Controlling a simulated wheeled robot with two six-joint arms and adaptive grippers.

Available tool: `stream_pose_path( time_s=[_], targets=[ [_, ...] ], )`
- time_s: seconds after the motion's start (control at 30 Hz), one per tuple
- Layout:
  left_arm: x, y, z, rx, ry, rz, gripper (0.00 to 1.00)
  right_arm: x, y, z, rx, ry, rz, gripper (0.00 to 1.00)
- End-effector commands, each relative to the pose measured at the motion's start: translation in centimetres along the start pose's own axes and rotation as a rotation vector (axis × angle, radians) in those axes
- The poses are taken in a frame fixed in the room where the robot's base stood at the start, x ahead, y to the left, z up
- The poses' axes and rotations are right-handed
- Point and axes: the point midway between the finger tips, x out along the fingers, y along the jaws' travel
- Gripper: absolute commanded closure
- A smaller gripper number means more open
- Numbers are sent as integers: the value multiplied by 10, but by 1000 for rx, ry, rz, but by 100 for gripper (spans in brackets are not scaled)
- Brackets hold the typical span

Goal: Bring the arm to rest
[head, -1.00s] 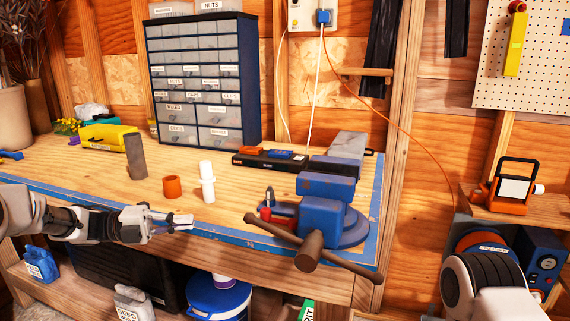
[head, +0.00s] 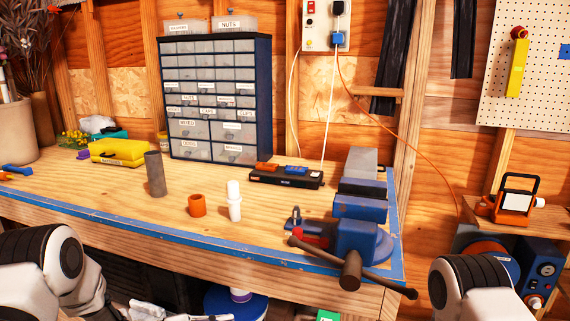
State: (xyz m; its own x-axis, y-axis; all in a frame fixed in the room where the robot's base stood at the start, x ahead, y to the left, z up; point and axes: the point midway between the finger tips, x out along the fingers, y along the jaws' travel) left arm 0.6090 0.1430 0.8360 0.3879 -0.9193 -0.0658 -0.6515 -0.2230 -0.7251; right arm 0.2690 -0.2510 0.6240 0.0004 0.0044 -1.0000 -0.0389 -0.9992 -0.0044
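My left arm (head: 40,268) comes in at the lower left, folded near the front of the bench. My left gripper (head: 208,317) shows only as a sliver at the bottom edge, below the bench top. Its fingers are mostly cut off, so I cannot tell whether it is open or shut. My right arm (head: 470,288) shows at the lower right, with its gripper out of view. No held object is visible.
The workbench (head: 110,200) carries a grey cylinder (head: 155,174), an orange ring (head: 197,205), a white fitting (head: 234,202), a blue vise (head: 358,238), a power strip (head: 286,176) and a drawer cabinet (head: 215,100). A blue bucket (head: 232,306) stands underneath.

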Motion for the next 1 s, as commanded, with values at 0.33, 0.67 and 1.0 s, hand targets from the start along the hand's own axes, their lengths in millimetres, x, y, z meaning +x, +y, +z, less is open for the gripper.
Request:
stream_pose_path(
  time_s=[0.33,0.67,1.0],
  targets=[
    [-96,244,4,-1055,-981,-48,100,-31,0,0,1,0,0,60],
    [-225,332,-61,-1577,-1707,-328,100,-29,0,0,0,0,0,60],
    [-223,332,-60,-1586,-1700,-339,100,-29,0,0,0,0,0,60]
  ],
)
